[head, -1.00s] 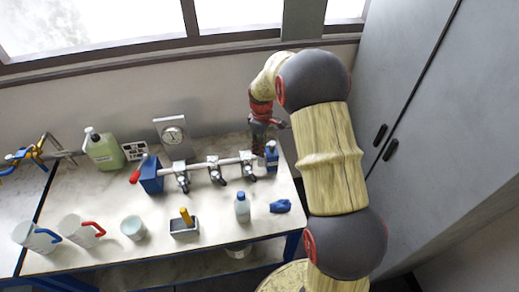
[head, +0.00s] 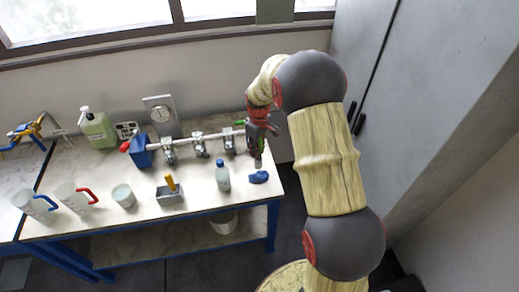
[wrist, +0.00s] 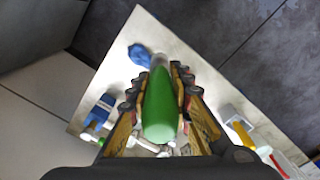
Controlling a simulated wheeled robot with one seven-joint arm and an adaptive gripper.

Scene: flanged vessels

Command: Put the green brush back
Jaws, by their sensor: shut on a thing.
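My gripper (head: 262,130) is shut on the green brush (wrist: 162,105). In the wrist view the brush lies between the two fingers, its thick green handle end near the camera and its pale end pointing away. In the head view part of its green handle (head: 260,145) shows below the fingers, above the right end of the table (head: 215,205). A grey holder (head: 169,197) with a yellow-handled brush (head: 171,183) stands near the table's front edge, left of my gripper. The holder's inside is hard to make out.
Jugs (head: 75,195) and a cup (head: 123,196) stand left. A grey cabinet is to the right.

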